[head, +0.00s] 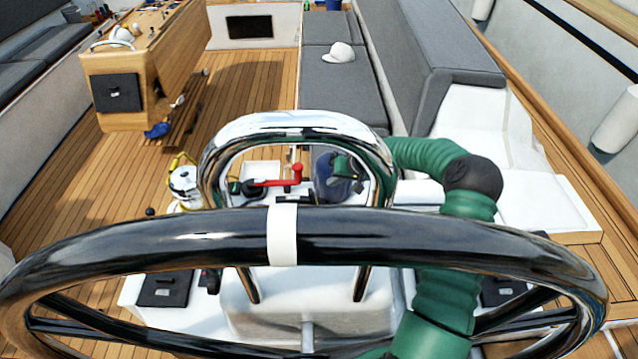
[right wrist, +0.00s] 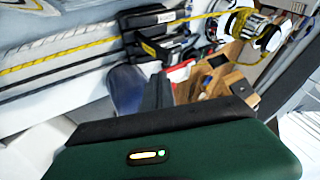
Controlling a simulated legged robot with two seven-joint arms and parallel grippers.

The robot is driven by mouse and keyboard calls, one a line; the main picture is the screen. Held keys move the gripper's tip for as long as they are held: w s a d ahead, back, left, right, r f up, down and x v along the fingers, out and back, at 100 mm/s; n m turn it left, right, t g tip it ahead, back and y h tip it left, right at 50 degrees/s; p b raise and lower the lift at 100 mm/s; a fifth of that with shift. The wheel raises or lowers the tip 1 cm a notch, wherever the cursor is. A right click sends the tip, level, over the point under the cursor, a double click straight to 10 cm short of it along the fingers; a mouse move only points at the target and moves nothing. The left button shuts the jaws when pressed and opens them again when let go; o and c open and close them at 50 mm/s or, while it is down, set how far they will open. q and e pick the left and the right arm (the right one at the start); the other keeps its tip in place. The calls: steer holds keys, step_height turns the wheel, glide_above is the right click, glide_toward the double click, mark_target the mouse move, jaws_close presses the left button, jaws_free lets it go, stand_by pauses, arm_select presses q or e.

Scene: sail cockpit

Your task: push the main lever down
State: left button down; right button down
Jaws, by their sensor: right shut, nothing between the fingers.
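A red lever (head: 278,182) shows through the chrome hoop in the head view, on the console behind the steering wheel. Its bar lies roughly level and its right end stands up as a knob. My left gripper is not in view.
The black steering wheel (head: 380,235) and the chrome hoop (head: 290,125) stand in front of the console. A winch with yellow rope (head: 184,182) is at the left. A cap (head: 340,52) lies on the grey bench. The wooden deck at left is mostly open.

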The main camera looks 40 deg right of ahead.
steer(key=p+x, duration=0.2)
steer(key=x, duration=0.7)
steer(key=shift+f, duration=0.25)
steer(key=shift+w+a, duration=0.1)
steer(key=shift+a, duration=0.05)
